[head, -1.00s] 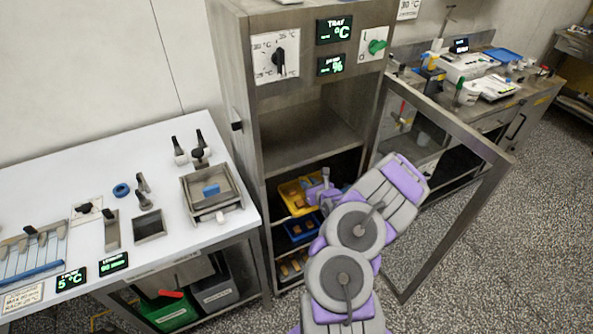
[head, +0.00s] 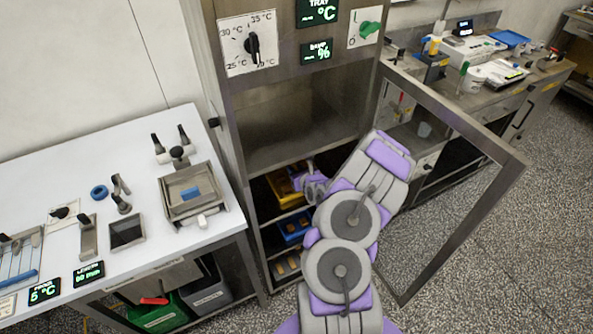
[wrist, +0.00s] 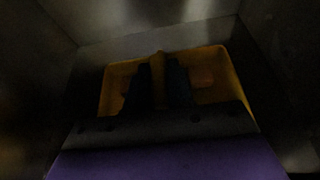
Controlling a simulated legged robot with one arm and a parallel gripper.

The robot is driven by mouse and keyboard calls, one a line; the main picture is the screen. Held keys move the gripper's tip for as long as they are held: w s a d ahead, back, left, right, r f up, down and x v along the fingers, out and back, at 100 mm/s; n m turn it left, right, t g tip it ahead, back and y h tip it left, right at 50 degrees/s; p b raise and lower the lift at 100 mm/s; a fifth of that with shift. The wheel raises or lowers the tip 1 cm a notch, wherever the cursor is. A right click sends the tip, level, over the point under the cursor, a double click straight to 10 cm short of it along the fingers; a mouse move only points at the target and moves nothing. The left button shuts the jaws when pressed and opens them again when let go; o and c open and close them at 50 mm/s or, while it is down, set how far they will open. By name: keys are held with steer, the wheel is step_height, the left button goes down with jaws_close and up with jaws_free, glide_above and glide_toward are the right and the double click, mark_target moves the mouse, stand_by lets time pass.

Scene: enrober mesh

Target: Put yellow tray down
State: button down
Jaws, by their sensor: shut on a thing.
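The yellow tray (head: 282,188) is inside the open steel cabinet, at the upper level of its lower bay. In the wrist view the yellow tray (wrist: 236,92) lies straight ahead, with brownish pieces in it, dimly lit. My gripper (wrist: 160,72) is shut on the tray's near middle part, between two dark fingers. In the head view my gripper (head: 312,182) reaches into the cabinet from the right, and my arm hides part of the tray. I cannot tell whether the tray touches a shelf under it.
A blue tray (head: 294,228) and another tray (head: 287,265) with brown pieces sit below in the cabinet (head: 225,165). The open cabinet door (head: 480,210) stands to the right of my arm. A white worktable (head: 70,180) stands left.

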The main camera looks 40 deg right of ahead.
steer(key=c, duration=1)
jaws_free()
steer(key=a, duration=0.3)
steer(key=shift+r, duration=0.3)
steer(key=shift+d+f, duration=0.15)
steer(key=shift+d, duration=0.45)
steer(key=shift+d+f, duration=0.15)
steer(key=shift+d, duration=0.4)
steer(key=shift+s+d, duration=0.2)
steer(key=shift+s, duration=0.1)
steer(key=s+a+r, duration=0.1)
steer(key=s+a+r+p, duration=0.1)
steer(key=s, duration=0.1)
steer(key=s+a+r+p, duration=0.1)
steer(key=s, duration=0.1)
steer(key=shift+a+r, duration=0.15)
steer(key=shift+a, duration=0.05)
steer(key=p+v, duration=0.1)
steer(key=v, duration=0.4)
steer(key=shift+s+d+p, duration=0.1)
steer(key=shift+s+p, duration=0.2)
steer(key=shift+p, duration=0.05)
steer(key=shift+d, duration=0.1)
